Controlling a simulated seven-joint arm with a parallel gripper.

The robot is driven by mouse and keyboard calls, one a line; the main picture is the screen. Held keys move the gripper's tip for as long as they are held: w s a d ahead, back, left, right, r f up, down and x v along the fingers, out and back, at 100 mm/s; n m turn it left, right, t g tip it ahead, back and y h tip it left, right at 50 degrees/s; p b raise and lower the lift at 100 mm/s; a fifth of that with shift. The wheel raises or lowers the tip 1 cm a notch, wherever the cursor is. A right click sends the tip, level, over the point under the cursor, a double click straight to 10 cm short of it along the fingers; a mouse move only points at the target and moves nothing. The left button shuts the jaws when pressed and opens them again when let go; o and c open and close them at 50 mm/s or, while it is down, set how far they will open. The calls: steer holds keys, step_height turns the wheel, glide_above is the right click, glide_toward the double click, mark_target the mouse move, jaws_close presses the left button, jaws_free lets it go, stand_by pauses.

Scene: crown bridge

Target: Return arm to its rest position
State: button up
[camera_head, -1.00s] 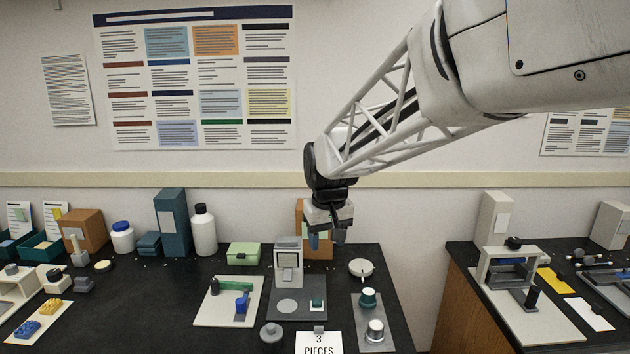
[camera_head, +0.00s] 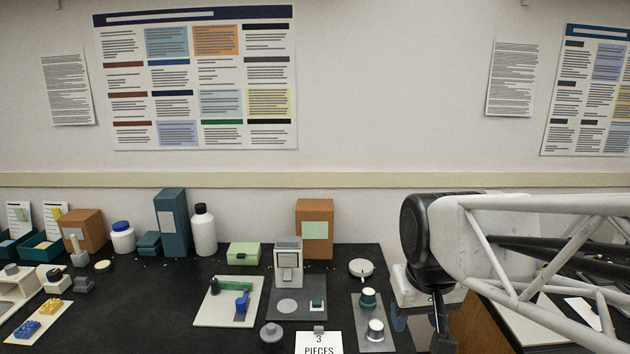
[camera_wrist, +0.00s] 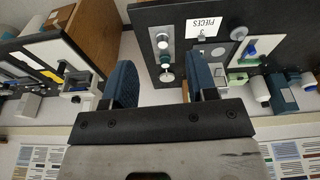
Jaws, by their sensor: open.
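My gripper (camera_head: 418,326) is low at the right of the head view, beside the right edge of the left black bench (camera_head: 130,300). Its blue fingers are apart, with nothing between them. The wrist view also shows my gripper (camera_wrist: 164,80) open and empty, with the bench tops upside down beyond it. My arm reaches in from the right edge and hides much of the right bench in the head view.
A grey strip (camera_head: 361,338) with a green knob (camera_head: 368,297) and a silver knob (camera_head: 376,330) lies just left of my gripper. A grey-white device (camera_head: 288,262) and a "3 PIECES" card (camera_head: 319,343) stand farther left. A gap separates the benches.

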steer(key=s+d+f+m, duration=0.1)
steer(key=s+d+f, duration=0.1)
steer(key=s, duration=0.6)
steer(key=shift+d+f, duration=0.3)
steer(key=shift+f, duration=0.15)
